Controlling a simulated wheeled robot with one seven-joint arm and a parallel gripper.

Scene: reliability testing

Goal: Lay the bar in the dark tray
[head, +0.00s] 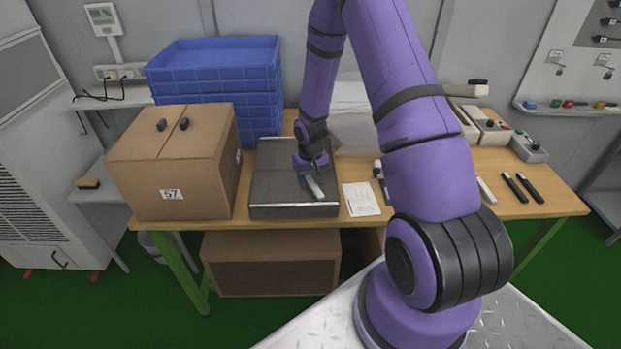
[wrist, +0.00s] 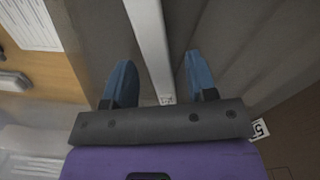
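The dark tray (head: 272,184) stands on the wooden table, right of the large cardboard box. A pale grey bar (head: 315,189) is at its right part, below my gripper (head: 312,173). In the wrist view the bar (wrist: 148,40) runs from the top edge down between the two blue fingers of my gripper (wrist: 159,78). A gap shows on each side of the bar, so the fingers are open and apart from it. Dark tray surface (wrist: 92,30) shows beside the bar. I cannot tell whether the whole bar lies flat on the tray floor.
The cardboard box (head: 175,170) stands close to the tray's left. Stacked blue crates (head: 212,75) are behind. A paper sheet (head: 361,199) lies to the right. Black bars (head: 522,188) and control boxes (head: 528,147) are farther right, partly behind my arm.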

